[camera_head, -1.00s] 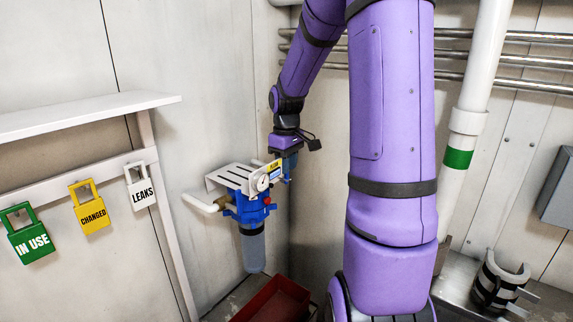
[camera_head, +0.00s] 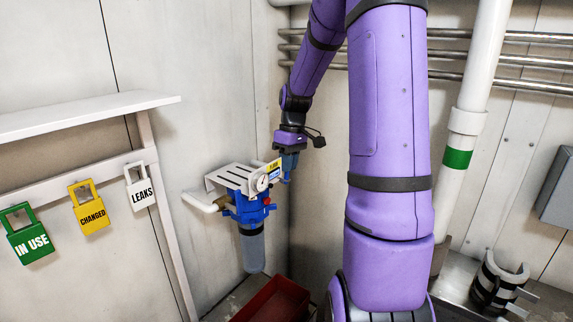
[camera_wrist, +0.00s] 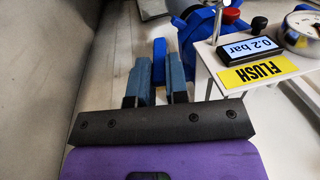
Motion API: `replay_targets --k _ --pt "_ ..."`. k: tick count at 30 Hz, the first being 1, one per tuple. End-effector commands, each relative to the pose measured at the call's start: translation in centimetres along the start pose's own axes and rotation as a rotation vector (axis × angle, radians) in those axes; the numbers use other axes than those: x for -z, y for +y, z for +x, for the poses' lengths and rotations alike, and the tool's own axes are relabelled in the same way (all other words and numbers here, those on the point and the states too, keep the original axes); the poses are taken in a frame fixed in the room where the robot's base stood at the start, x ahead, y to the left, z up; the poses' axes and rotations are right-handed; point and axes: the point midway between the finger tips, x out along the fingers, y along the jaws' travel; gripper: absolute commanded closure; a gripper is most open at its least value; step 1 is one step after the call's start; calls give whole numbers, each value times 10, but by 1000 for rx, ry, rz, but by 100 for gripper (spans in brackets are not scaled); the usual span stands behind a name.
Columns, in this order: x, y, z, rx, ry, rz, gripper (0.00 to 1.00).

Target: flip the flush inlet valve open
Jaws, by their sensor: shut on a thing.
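The blue flush inlet valve handle (camera_wrist: 159,56) stands between the fingers of my gripper (camera_wrist: 157,82) in the wrist view. My gripper is shut on it, beside the bracket with the yellow FLUSH label (camera_wrist: 258,72). In the head view my gripper (camera_head: 287,172) points down at the right side of the blue filter housing (camera_head: 246,207). The handle is not clearly visible there. The wrist view does not clearly show how the handle joins the valve body.
A digital display (camera_wrist: 243,45) reading 0.2 bar and a round gauge (camera_wrist: 302,32) sit near the label. A white slotted bracket (camera_head: 229,181) tops the housing. A red bin (camera_head: 274,301) lies below. Tags hang from a rail on the left. The wall is close.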

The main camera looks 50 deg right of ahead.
Motion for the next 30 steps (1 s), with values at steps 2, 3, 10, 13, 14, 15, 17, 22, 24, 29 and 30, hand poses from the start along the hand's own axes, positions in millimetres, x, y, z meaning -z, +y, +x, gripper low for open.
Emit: replay_targets --k 2,3,10,13,14,15,17,22,24,29,30 --pt "0 6 0 64 1 5 100" --pt "0 9 0 100 1 4 100" --pt "0 21 4 319 2 4 100" --pt "0 25 6 415 2 3 100" --pt "0 27 6 443 1 3 100" --pt "0 29 7 481 2 3 100" --pt "0 31 9 539 1 3 100" --pt "0 39 15 701 1 3 100" --pt "0 41 17 767 2 4 100" --pt "-1 47 24 920 1 3 100" --pt "-1 48 26 956 2 4 100"
